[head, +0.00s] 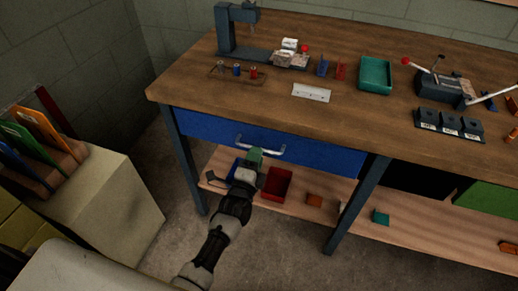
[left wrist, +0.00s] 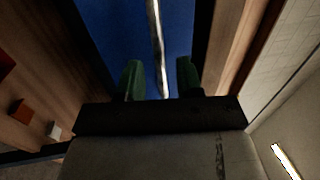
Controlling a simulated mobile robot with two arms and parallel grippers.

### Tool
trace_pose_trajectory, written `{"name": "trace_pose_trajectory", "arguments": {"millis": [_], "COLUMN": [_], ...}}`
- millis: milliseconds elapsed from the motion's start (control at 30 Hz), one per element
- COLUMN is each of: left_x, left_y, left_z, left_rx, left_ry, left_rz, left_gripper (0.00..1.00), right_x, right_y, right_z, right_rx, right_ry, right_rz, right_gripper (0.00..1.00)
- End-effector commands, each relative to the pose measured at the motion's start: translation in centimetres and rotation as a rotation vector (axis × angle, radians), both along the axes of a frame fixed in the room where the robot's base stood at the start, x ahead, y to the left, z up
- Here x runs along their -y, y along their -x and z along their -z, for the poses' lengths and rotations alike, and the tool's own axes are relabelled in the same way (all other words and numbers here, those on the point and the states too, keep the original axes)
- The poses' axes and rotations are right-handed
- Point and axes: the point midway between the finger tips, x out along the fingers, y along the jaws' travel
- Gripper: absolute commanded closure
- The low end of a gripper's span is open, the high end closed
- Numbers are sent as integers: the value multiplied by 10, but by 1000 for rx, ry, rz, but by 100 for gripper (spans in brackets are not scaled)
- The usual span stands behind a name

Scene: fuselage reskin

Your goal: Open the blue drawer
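The blue drawer (head: 322,154) sits under the workbench top, and its front looks flush with the bench frame. Its silver bar handle (head: 272,150) runs across the front. My left gripper (head: 255,154) is at the handle, near its middle. In the left wrist view, the green fingertips (left wrist: 159,78) are apart, with the handle bar (left wrist: 155,35) running between them. Gaps show on both sides of the bar, so the gripper is open around it. The blue front (left wrist: 115,35) fills the space behind. My right gripper is out of view.
The wooden workbench (head: 210,88) carries a teal tray (head: 375,75), a press stand (head: 226,32) and small parts. A lower shelf (head: 330,212) holds a red bin (head: 276,184). A cream cabinet (head: 115,205) stands at left. Floor in front of the drawer is clear.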

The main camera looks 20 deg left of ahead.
Motion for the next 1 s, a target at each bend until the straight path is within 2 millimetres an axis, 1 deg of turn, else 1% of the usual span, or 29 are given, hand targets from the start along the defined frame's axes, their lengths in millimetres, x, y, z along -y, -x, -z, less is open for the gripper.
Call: {"name": "trace_pose_trajectory", "arguments": {"millis": [33, 200, 333, 567, 667, 800, 1000], "left_x": [0, 1, 1, 1, 1, 1, 1], "left_y": [-9, -26, -31, -31, -31, -31, -31], "left_z": [-2, -4, -5, -5, -5, -5, -5], "left_rx": [1, -1, -1, -2, -2, -2, -2], "left_ry": [1, 1, 1, 1, 1, 1, 2], "left_rz": [0, 1, 0, 0, 0, 0, 0], "left_gripper": [64, 64, 64, 64, 78, 99, 100], "right_x": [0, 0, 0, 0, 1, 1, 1], "right_y": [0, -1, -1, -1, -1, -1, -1], "right_z": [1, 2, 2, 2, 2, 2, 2], "right_rx": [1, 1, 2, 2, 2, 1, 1], "right_ry": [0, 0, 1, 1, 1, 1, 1], "right_rz": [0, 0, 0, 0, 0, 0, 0], "right_gripper": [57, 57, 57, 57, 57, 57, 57]}}
